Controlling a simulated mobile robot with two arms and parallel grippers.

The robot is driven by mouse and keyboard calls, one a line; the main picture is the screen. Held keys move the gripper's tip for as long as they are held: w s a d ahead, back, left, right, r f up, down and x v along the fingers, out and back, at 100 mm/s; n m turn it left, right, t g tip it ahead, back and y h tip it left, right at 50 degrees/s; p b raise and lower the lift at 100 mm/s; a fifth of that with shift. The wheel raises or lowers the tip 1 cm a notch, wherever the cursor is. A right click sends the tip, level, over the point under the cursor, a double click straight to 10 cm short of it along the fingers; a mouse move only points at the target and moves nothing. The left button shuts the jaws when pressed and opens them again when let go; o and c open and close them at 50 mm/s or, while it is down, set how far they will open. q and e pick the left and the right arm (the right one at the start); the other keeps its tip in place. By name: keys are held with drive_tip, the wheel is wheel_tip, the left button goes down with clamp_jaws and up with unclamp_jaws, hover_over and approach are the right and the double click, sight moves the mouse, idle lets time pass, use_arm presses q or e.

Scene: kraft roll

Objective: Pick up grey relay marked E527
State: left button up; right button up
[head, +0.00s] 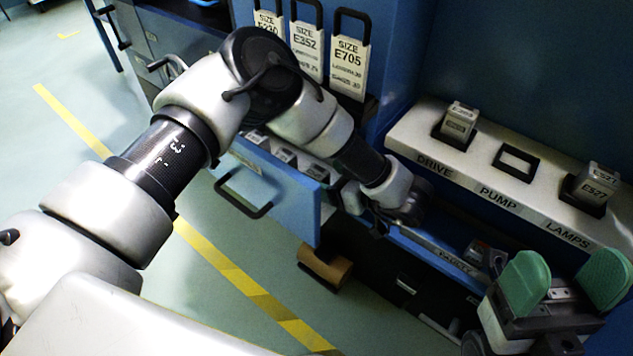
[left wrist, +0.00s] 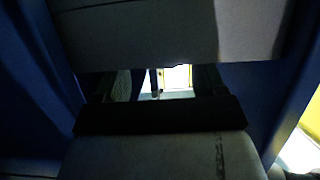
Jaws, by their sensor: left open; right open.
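The grey relay marked E527 (head: 598,186) stands in the LAMPS socket at the right end of the pale shelf (head: 455,165). My right gripper (head: 575,290) has green finger pads spread apart with nothing between them, below and in front of that relay. My left gripper (head: 408,208) is at the end of the arm, low in front of the shelf near the DRIVE label; its fingers are mostly hidden in the head view. The left wrist view is dark, with pale and blue surfaces close to the camera and no relay that I can make out.
Another grey relay (head: 457,122) sits in the DRIVE socket; the PUMP socket (head: 515,162) is empty. An open blue drawer (head: 265,190) holds small items. A brown roll (head: 325,266) is low beside the cabinet. Green floor at left is open.

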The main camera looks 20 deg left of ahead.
use_arm(q)
drive_tip(key=shift+x, duration=1.2)
drive_tip(key=c, duration=1.1)
drive_tip(key=shift+o, duration=0.2)
